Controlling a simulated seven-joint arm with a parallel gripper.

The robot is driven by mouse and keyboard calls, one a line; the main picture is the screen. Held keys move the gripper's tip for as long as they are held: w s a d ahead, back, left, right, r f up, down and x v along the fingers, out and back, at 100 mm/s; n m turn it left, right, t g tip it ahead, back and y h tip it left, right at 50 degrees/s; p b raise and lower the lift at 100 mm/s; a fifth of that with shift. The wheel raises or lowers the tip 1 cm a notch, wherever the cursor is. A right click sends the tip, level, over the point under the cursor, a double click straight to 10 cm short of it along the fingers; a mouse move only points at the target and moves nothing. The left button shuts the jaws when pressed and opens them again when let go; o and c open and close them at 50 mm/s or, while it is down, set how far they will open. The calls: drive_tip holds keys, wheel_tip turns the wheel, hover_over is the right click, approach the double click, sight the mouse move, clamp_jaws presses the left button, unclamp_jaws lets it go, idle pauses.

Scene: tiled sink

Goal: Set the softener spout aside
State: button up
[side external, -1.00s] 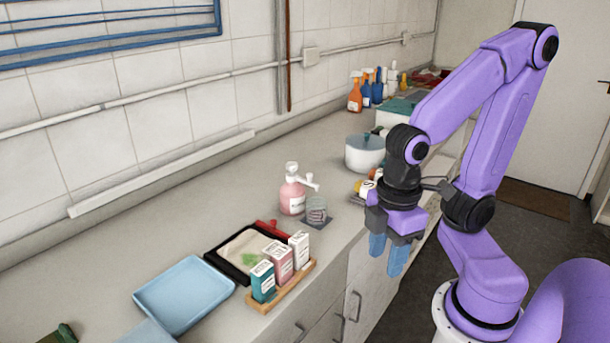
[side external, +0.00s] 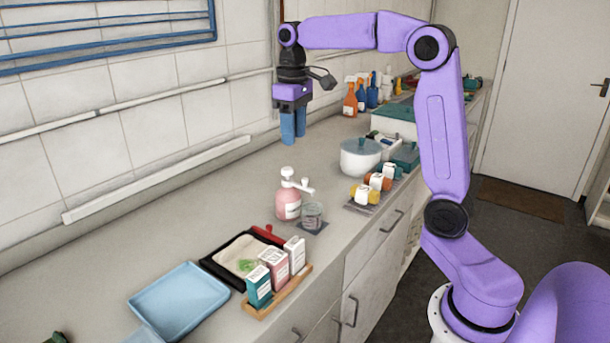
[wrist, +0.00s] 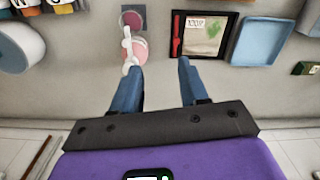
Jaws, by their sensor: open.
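The softener bottle (side external: 288,204) is pink with a white pump top. Its white spout (side external: 299,185) points right, over a small clear glass (side external: 312,214) on a dark coaster (side external: 311,227) in the side view. In the wrist view the spout (wrist: 126,44) and the pink bottle (wrist: 139,51) lie just beyond the left fingertip, with the coaster (wrist: 132,20) further on. My gripper (side external: 293,142) has blue fingers pointing down, high above the counter near the wall and behind the bottle. In the wrist view its fingers (wrist: 160,64) are apart with nothing between them.
A black tray (side external: 212,262) with a cloth and red handle, a rack of small cartons (side external: 275,272) and a blue tray (side external: 178,300) stand left of the bottle's front. A white pot (side external: 360,158) and several spray bottles stand further back. The counter behind the bottle is clear.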

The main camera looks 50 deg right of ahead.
drive_tip(key=r+m, duration=0.2)
hover_over(305, 179)
wheel_tip(305, 179, down, 17)
drive_tip(key=shift+f, duration=0.2)
drive_tip(key=shift+c, duration=0.2)
clamp_jaws()
